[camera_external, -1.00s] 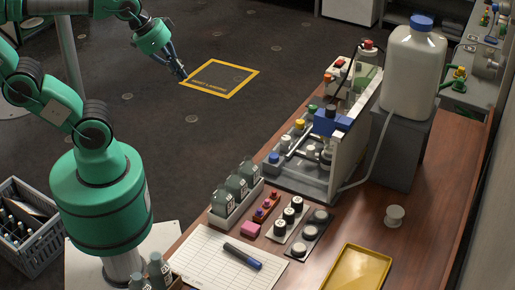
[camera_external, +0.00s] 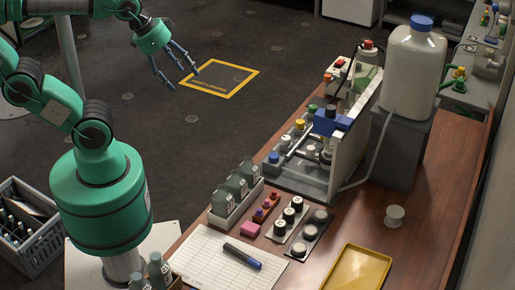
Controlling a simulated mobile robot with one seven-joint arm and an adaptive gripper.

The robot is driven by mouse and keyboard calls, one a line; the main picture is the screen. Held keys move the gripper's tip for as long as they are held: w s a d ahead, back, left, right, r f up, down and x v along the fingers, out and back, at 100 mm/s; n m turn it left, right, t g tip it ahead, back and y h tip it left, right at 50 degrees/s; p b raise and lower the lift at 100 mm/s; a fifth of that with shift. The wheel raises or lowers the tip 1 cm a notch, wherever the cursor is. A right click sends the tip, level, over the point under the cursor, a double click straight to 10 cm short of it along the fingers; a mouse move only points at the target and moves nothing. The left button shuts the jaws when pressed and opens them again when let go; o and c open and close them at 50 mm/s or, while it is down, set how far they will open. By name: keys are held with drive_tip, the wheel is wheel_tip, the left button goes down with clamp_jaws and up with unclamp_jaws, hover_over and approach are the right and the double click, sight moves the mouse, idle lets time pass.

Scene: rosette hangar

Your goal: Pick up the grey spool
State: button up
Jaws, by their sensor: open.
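The grey spool (camera_external: 395,216) stands on the wooden table at the right, between the grey block under the big jug and the yellow tray. It looks pale grey and upright. My gripper (camera_external: 184,79) is at the upper left, in the air over the dark floor, far from the spool. Its fingers are spread open with nothing between them.
The yellow tray (camera_external: 355,273) lies in front of the spool. A jug (camera_external: 412,70) on a grey block (camera_external: 398,150) and a rig with valves (camera_external: 310,150) stand behind. Bare wood surrounds the spool.

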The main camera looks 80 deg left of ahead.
wheel_tip(320, 180, up, 6)
drive_tip(key=w+d+r+p, duration=0.2)
drive_tip(key=w+d+r, duration=0.2)
drive_tip(key=w, duration=0.5)
drive_tip(key=w+d+r+p, duration=0.1)
drive_tip(key=w+d+r, duration=0.25)
drive_tip(key=w, duration=0.65)
drive_tip(key=w+d+g+p, duration=0.1)
drive_tip(key=w+d+p, duration=0.2)
drive_tip(key=w+d, duration=1.7)
drive_tip(key=w+d+f+p, duration=0.1)
drive_tip(key=w+d+f, duration=0.35)
drive_tip(key=d, duration=0.45)
drive_tip(key=w+d+f+p, duration=0.1)
drive_tip(key=w+d+f, duration=0.4)
drive_tip(key=d, duration=0.4)
wheel_tip(320, 180, down, 21)
drive_tip(key=shift+w+f, duration=0.15)
drive_tip(key=shift+w, duration=0.2)
drive_tip(key=shift+a+f, duration=0.1)
drive_tip(key=b, duration=0.2)
hover_over(394, 212)
drive_tip(key=s, duration=0.2)
drive_tip(key=shift+f, duration=3.9)
